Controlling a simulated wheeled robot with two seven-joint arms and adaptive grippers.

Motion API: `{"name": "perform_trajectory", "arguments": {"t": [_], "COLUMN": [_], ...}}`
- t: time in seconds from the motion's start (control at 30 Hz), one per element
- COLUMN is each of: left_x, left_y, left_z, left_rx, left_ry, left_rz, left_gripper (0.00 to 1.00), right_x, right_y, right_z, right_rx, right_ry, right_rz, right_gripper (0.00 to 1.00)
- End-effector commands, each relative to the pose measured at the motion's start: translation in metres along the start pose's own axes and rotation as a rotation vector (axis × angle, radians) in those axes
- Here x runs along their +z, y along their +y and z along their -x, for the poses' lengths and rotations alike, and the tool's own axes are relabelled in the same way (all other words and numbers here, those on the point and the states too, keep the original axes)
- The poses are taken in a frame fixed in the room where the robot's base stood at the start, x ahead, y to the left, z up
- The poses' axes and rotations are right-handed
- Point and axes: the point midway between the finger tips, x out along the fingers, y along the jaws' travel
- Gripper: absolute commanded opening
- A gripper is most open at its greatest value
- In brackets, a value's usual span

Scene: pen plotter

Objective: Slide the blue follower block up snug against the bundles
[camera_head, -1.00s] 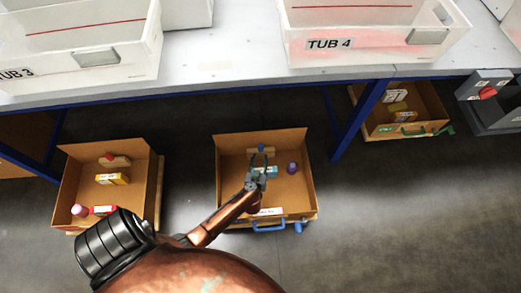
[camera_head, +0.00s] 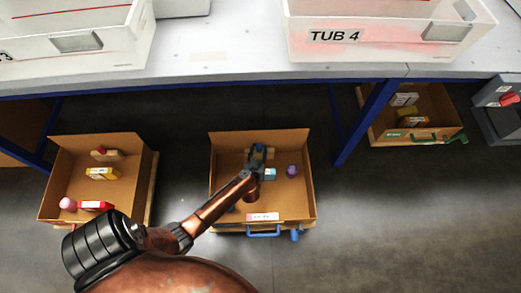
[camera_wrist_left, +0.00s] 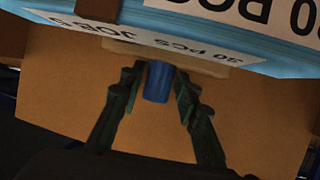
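The follower, a tan wooden block (camera_wrist_left: 205,56) with a blue knob (camera_wrist_left: 158,82), is at the back of the middle cardboard box (camera_head: 226,150). In the head view my left gripper (camera_head: 257,157) reaches down into that box and largely hides the follower. In the left wrist view my left gripper (camera_wrist_left: 160,88) is open, a finger on either side of the knob with narrow gaps. A light blue bundle (camera_head: 269,174) lies in front of the follower; its labels fill the top of the wrist view (camera_wrist_left: 225,25). My right gripper is out of view.
A purple object (camera_head: 292,171) lies right of the bundle. A left box (camera_head: 55,185) holds yellow, red and pink items and a red-knobbed block. Another box (camera_head: 452,120) sits at the right under the table (camera_head: 235,65). The table's blue edge and legs overhang the boxes.

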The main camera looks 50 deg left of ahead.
Motion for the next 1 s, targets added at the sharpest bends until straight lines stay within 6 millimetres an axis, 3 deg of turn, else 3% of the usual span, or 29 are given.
{"name": "perform_trajectory", "arguments": {"t": [0.23,0.67,1.0], "left_x": [-0.0010,-0.0003,0.0002], "left_y": [0.0004,0.0003,0.0001], "left_z": [-0.0002,0.0000,0.0002], "left_rx": [0.001,0.000,0.000], "left_ry": [0.001,0.000,0.000], "left_rz": [0.000,0.000,0.000], "left_gripper": [0.30,0.00,0.00], "right_x": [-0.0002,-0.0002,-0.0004], "right_y": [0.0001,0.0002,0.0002], "right_z": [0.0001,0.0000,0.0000], "right_rx": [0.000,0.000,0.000], "right_ry": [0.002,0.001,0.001], "right_rz": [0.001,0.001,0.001], "right_gripper": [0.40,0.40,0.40]}}
